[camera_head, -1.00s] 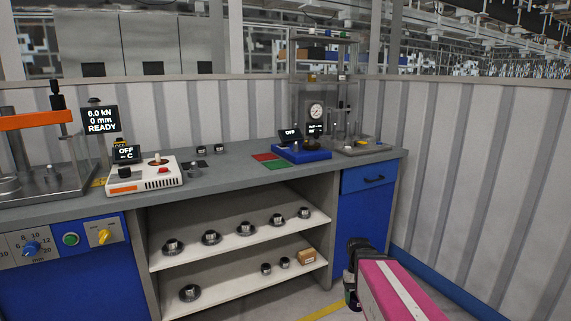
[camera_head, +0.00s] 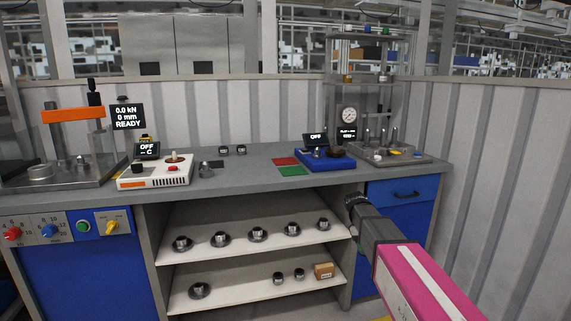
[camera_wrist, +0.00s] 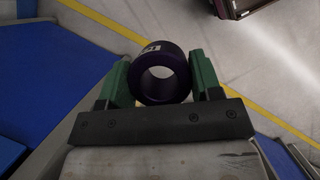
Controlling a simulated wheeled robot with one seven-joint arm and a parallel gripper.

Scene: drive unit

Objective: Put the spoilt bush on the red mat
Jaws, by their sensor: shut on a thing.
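In the wrist view my gripper (camera_wrist: 160,82) is shut on a dark ring-shaped bush (camera_wrist: 153,52), held between two green fingers. A small pale label shows on its upper edge. In the head view my gripper (camera_head: 355,203) is in front of the bench's right part, below the top and near the blue drawer; the bush there is too dark and small to make out. The red mat (camera_head: 285,161) lies flat on the bench top, up and to the left of my gripper, with nothing on it.
A green mat (camera_head: 292,171) lies in front of the red one. A blue instrument (camera_head: 328,163) stands right of the mats, a white heater unit (camera_head: 153,174) to the left. Shelves (camera_head: 250,236) below hold several metal bushes and a cardboard box (camera_head: 324,271). A press (camera_head: 62,160) stands far left.

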